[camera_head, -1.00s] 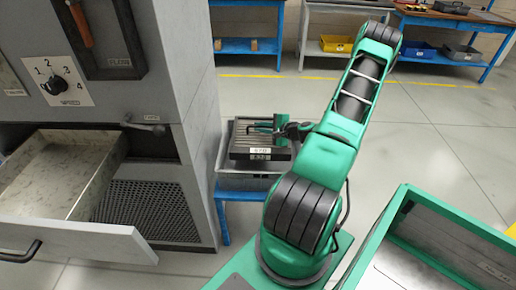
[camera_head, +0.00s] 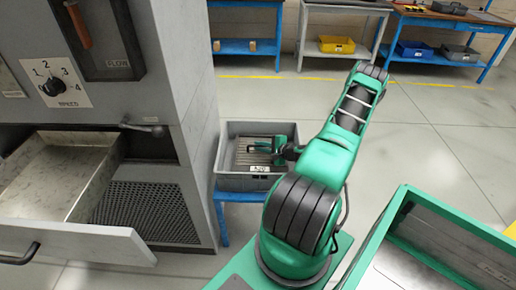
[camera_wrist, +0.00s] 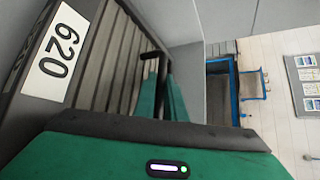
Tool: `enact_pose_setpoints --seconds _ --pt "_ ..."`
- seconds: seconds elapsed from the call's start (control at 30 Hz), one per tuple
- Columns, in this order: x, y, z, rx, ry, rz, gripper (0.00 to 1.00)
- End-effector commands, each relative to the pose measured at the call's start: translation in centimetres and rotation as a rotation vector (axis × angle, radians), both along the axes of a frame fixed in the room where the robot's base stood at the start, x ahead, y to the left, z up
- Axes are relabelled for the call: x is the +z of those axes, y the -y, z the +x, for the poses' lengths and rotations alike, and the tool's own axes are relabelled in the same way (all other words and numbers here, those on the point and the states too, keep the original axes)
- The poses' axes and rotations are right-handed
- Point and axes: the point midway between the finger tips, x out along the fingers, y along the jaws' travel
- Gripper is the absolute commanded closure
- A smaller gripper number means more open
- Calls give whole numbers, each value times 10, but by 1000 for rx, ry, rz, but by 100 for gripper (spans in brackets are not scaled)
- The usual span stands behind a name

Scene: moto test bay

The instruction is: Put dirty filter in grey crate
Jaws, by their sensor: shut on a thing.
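The dirty filter (camera_head: 243,158) is a dark grey ribbed panel lying inside the grey crate (camera_head: 235,183), below its rim. In the wrist view the filter (camera_wrist: 105,62) shows its ribs and a white label reading 620. My gripper (camera_head: 277,147) reaches into the crate from the right and is shut on the filter. In the wrist view the green fingers of my gripper (camera_wrist: 163,88) are close together at a dark bar over the ribs. I cannot tell whether the filter touches the crate's floor.
The crate stands on a blue stand (camera_head: 224,215) beside the grey cabinet (camera_head: 185,100). An open drawer (camera_head: 75,240) juts out of the cabinet at left. A green-rimmed bin (camera_head: 380,235) is at lower right. Benches with yellow (camera_head: 337,44) and blue bins line the back.

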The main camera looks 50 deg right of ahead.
Motion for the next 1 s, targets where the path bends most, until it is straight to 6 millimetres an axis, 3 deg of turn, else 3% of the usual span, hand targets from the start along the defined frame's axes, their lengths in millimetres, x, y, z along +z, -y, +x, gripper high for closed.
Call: enact_pose_setpoints --seconds 0.3,0.33,0.4,0.77,1.0 --pt "-1 -1 1 1 3 0 100" --pt "-2 -1 1 1 0 0 85" --pt "-2 -1 0 1 0 0 71" --pt "-2 -2 -1 3 -4 1 71" --pt "9 -1 -28 -1 -4 3 71"
